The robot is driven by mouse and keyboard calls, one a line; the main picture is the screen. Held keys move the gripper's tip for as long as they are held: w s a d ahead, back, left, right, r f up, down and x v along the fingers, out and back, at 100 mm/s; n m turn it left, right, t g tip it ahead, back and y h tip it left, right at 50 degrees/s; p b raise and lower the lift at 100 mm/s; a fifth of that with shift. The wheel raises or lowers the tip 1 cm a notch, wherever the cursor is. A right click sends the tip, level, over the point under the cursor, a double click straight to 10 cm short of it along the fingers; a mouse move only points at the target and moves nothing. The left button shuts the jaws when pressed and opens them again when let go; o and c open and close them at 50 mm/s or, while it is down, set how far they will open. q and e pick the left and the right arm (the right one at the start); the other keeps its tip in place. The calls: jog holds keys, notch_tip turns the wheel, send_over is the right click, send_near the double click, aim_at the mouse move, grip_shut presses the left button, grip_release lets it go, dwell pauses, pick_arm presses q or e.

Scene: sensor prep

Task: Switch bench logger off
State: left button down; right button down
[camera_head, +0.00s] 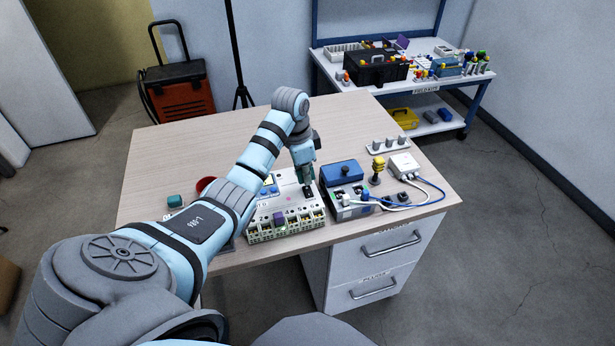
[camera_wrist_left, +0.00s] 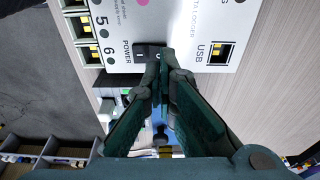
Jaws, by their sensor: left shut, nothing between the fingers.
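The bench logger (camera_head: 263,232) is a white box with a row of terminals along its front edge, lying on the wooden desk. In the left wrist view its white top face (camera_wrist_left: 182,22) shows printed "POWER" and "USB" labels. The black power rocker switch (camera_wrist_left: 141,51) is beside the "POWER" label, with one end hidden behind my fingertips. My left gripper (camera_wrist_left: 163,53) is shut and empty, pointing down at the switch. In the head view the left gripper (camera_head: 307,183) is over the logger's right part. I cannot tell whether the tips touch the switch, or which way it is set.
A blue-topped box (camera_head: 342,172) stands right of the logger, with a white device (camera_head: 404,164), cables and a yellow-knobbed post (camera_head: 377,168) nearby. The desk's back left (camera_head: 180,150) is clear.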

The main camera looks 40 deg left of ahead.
aim_at(306, 188)
pick_arm(q)
jog(key=shift+f+b, duration=0.5)
jog(key=shift+f, duration=0.5)
dwell(0.8)
notch_tip(306, 188, up, 7)
jog(key=p, duration=0.8)
jog(key=shift+r, duration=0.15)
jog(key=shift+f, duration=0.2)
